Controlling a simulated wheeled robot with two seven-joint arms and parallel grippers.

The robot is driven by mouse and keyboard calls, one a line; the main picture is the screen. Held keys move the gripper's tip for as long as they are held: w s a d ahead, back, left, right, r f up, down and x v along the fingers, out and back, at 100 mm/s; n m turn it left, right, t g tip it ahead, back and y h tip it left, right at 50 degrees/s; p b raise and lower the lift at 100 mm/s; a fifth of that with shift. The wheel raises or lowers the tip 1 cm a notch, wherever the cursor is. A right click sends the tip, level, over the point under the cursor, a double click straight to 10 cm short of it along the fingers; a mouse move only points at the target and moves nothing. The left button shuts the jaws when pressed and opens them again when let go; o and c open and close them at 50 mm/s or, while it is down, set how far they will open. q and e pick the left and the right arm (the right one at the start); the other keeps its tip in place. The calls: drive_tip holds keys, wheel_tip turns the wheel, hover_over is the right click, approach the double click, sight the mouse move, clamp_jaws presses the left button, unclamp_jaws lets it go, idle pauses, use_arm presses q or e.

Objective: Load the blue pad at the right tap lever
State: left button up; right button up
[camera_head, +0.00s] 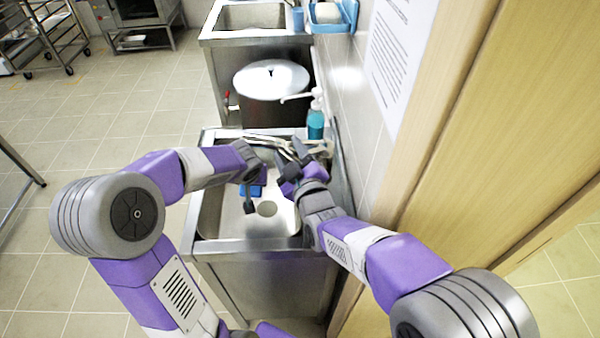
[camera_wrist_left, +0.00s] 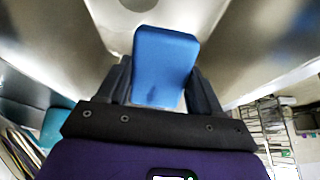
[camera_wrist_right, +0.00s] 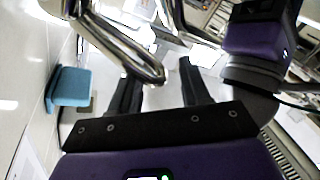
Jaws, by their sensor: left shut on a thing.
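The blue pad (camera_head: 256,190) is over the sink in the head view, and it fills the space between the fingers of my left gripper (camera_wrist_left: 160,85) in the left wrist view. The left gripper is shut on the pad (camera_wrist_left: 165,60). My right gripper (camera_head: 288,157) is beside the tap (camera_head: 262,141) at the back of the sink. In the right wrist view its two fingers (camera_wrist_right: 160,85) stand apart with no object held between them. The metal tap parts (camera_wrist_right: 130,50) are just beyond the fingertips; whether they touch is unclear, and the right lever cannot be told apart clearly.
The sink basin (camera_head: 225,222) lies below both grippers. A teal soap bottle (camera_head: 316,122) stands by the wall right of the tap. A large lidded pot (camera_head: 270,82) stands behind. A wall and wooden panel (camera_head: 480,130) limit the right side; open floor lies left.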

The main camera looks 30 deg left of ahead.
drive_tip(key=v, duration=0.8)
drive_tip(key=shift+s+d, duration=0.25)
use_arm(q)
drive_tip(key=shift+s+d+b, duration=0.45)
drive_tip(key=shift+s, duration=0.15)
drive_tip(key=shift+s+d+b, duration=0.4)
drive_tip(key=shift+s, duration=0.2)
drive_tip(key=s+d, duration=0.1)
drive_tip(key=s+d+b, duration=0.1)
drive_tip(key=s, duration=0.1)
drive_tip(key=s+d, duration=0.1)
drive_tip(key=shift+s, duration=0.15)
use_arm(e)
wheel_tip(320, 180, down, 3)
drive_tip(key=shift+f, duration=0.1)
use_arm(q)
drive_tip(key=s+d+r+p, duration=0.1)
drive_tip(key=s+d+r, duration=0.1)
drive_tip(key=s+r, duration=0.2)
drive_tip(key=shift+d, duration=0.35)
use_arm(e)
drive_tip(key=shift+r, duration=0.95)
